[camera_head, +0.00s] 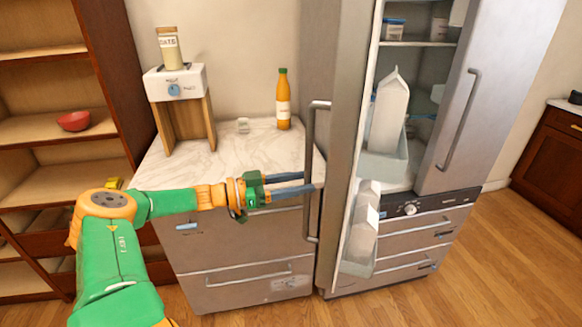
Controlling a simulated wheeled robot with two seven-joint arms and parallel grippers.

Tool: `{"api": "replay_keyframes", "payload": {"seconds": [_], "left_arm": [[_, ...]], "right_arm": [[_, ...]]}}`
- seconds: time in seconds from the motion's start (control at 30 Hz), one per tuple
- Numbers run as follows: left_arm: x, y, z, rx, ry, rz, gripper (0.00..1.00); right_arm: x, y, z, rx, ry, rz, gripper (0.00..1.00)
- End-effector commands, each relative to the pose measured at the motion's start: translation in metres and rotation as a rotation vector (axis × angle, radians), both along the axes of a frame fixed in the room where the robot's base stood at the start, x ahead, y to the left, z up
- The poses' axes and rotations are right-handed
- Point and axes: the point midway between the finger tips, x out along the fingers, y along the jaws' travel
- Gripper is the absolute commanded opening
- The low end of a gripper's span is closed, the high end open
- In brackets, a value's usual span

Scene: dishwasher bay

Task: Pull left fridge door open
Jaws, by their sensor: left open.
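The left fridge door (345,130) stands open, swung out towards me, so the fridge interior shows to its right. Its long vertical handle (310,212) is on the door's outer face. My left gripper (311,181) reaches in from the left with its two fingers apart. The fingertips are at the handle's mid-height; I cannot tell whether they touch it or straddle it. My right gripper is not in view.
A marble-topped counter (225,160) with an orange bottle (283,103) and a jar (169,50) on a wooden-legged dispenser (180,85) is left of the door. A white carton (388,112) stands inside the fridge. Wooden shelves (60,125) are far left. Floor is free at right.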

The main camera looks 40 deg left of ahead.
Motion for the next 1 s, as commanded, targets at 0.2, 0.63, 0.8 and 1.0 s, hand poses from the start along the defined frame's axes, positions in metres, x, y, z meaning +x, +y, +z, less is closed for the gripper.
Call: {"api": "replay_keyframes", "payload": {"seconds": [0.2,0.63,0.8,1.0], "left_arm": [[-0.036,0.021,0.004,0.001,0.004,0.000,0.52],[-0.041,0.024,0.001,0.001,0.000,0.000,0.52],[-0.042,0.034,-0.034,0.028,0.031,0.074,0.52],[-0.080,0.057,-0.224,0.217,0.319,0.398,0.52]], "right_arm": [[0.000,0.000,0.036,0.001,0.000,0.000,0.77],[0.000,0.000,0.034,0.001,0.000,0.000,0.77],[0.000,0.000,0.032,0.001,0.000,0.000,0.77],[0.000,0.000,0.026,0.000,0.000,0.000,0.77]]}}
